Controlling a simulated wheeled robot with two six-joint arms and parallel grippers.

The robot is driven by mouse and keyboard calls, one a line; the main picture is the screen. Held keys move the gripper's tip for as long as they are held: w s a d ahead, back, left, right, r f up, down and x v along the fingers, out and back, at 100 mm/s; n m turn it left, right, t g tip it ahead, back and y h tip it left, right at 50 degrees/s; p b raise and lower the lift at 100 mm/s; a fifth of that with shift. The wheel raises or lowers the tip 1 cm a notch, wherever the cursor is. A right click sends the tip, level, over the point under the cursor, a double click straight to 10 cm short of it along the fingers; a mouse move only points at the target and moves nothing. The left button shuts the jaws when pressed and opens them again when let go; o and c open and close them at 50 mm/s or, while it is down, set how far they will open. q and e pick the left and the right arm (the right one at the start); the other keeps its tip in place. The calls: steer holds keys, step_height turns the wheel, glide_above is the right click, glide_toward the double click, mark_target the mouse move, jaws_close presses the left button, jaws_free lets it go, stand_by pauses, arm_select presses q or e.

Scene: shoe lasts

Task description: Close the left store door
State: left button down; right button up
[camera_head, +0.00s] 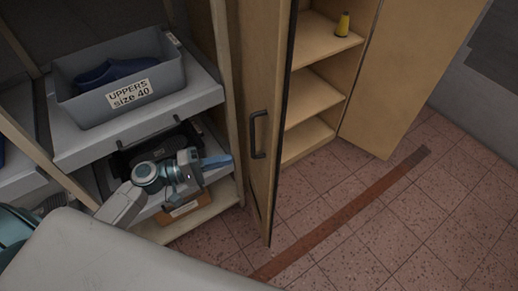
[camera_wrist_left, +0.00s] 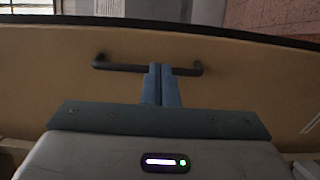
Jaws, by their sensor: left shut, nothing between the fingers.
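The left store door (camera_head: 272,75) is a tan wooden panel with a dark edge, standing open and jutting towards me. Its dark bar handle (camera_head: 256,135) is on the face turned to my left gripper. My left gripper (camera_head: 228,160) is shut and empty, pointing right at that face, a little left of the handle in the head view. In the left wrist view, its blue fingers (camera_wrist_left: 161,70) overlap the middle of the handle (camera_wrist_left: 115,66), against the door face (camera_wrist_left: 60,85). I cannot tell whether they touch. My right gripper is not in view.
The right store door (camera_head: 410,60) also stands open. At left, a rack holds a grey bin (camera_head: 155,95) labelled UPPERS size 40, above my left arm. The tiled floor (camera_head: 345,235) right of the door is clear.

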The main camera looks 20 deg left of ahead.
arm_select(q)
steer(key=p, duration=0.4)
glide_toward(270, 150)
steer(key=x, duration=0.5)
steer(key=shift+p+x, duration=0.5)
steer(key=shift+x, duration=0.4)
steer(key=shift+f, duration=0.15)
